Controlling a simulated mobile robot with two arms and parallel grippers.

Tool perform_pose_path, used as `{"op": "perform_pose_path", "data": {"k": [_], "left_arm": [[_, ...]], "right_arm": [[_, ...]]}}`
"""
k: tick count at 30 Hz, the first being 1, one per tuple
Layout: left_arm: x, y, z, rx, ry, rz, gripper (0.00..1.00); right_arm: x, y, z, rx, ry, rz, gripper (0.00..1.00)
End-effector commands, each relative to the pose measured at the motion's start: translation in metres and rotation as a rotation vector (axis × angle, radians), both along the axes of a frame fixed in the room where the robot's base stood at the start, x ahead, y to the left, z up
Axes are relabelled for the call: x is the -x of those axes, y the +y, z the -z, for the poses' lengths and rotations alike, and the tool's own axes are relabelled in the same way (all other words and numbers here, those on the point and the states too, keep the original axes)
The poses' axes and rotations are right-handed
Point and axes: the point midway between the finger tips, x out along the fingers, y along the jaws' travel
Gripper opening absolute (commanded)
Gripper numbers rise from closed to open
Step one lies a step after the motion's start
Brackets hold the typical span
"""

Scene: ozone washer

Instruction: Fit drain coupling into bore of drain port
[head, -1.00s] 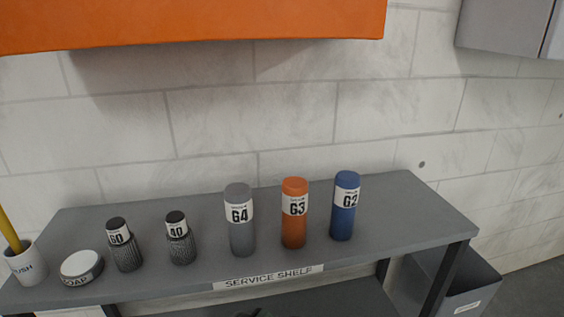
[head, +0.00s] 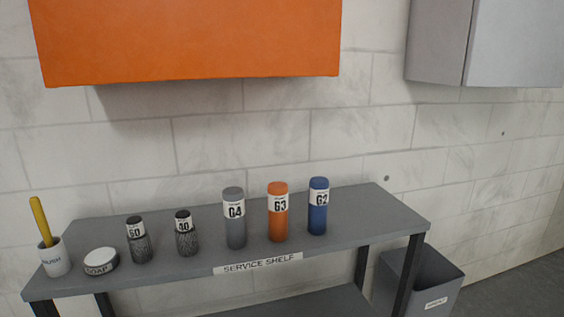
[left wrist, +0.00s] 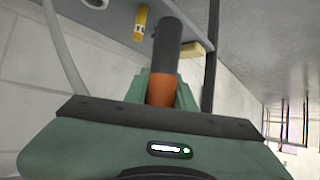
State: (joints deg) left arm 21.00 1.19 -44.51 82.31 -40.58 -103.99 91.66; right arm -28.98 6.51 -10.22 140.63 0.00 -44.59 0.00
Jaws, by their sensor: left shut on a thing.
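In the left wrist view my left gripper (left wrist: 160,84) is shut on a cylinder, taken to be the drain coupling (left wrist: 160,91). It is orange between the green fingers and dark grey beyond them, pointing away from the gripper. Its far end stands before a grey surface, and I cannot tell whether it touches anything. I cannot make out the drain port or its bore in either view. Neither gripper shows in the head view.
The head view shows a service shelf (head: 340,224) with a brush cup (head: 55,262), soap tin (head: 101,262), two dark knurled pieces and cylinders G4 (head: 235,228), G3 (head: 278,225), G2 (head: 318,218). An orange cabinet (head: 190,40) hangs above. A grey bin (head: 440,285) stands right.

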Motion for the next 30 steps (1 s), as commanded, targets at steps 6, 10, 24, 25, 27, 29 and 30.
{"op": "perform_pose_path", "data": {"k": [6,10,24,25,27,29,30], "left_arm": [[0.001,0.002,-0.021,0.000,-0.004,0.064,0.00],[0.002,0.004,-0.040,-0.001,-0.003,0.126,0.00],[0.005,0.018,-0.210,-0.001,-0.019,0.653,0.00],[0.005,0.019,-0.222,-0.002,-0.020,0.693,0.00],[0.005,0.020,-0.247,-0.004,-0.019,0.774,0.00],[0.005,0.022,-0.263,-0.004,-0.015,0.828,0.00],[0.006,0.022,-0.273,-0.004,-0.014,0.863,0.00]], "right_arm": [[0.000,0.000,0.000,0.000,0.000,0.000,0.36],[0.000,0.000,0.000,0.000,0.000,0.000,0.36],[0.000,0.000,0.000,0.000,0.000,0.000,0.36],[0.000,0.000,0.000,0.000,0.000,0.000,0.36],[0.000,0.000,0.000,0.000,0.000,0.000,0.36],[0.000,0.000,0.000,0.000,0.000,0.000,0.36],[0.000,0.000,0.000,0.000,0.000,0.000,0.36]]}}
